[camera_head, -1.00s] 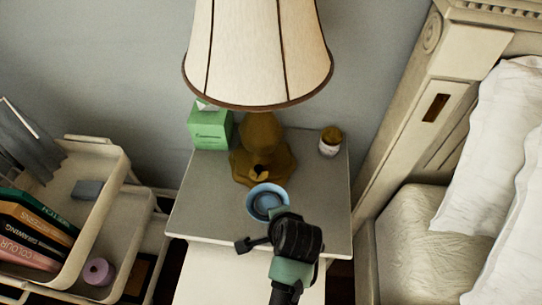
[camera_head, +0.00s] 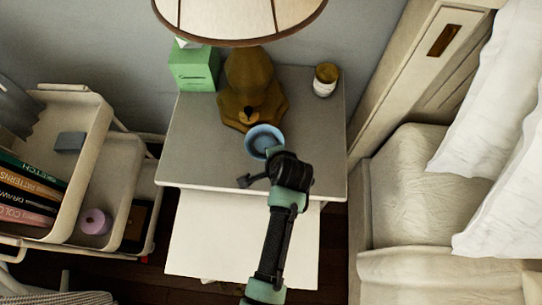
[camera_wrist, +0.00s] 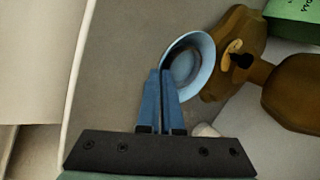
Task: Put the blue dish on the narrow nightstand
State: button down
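The blue dish (camera_head: 261,137) is a small round bowl at the nightstand top, just in front of the brown lamp base. The narrow nightstand (camera_head: 205,155) has a grey top and a white front. My gripper (camera_head: 268,157) reaches in from the front, at the near side of the dish. In the wrist view the two blue fingers (camera_wrist: 161,72) are close together at the rim of the dish (camera_wrist: 192,58), and look shut on it. I cannot tell whether the dish rests on the top or hangs slightly above it.
The lamp (camera_head: 248,85) stands close behind the dish. A green tissue box (camera_head: 195,70) and a small jar (camera_head: 325,80) are at the back. A cart (camera_head: 100,125) with books stands left, the bed (camera_head: 410,190) right. The nightstand's front left and right are clear.

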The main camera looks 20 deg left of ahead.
jog(key=shift+f, duration=0.25)
jog(key=shift+f, duration=0.15)
jog(key=c, duration=1.4)
grip_release()
jog(key=shift+o, duration=0.2)
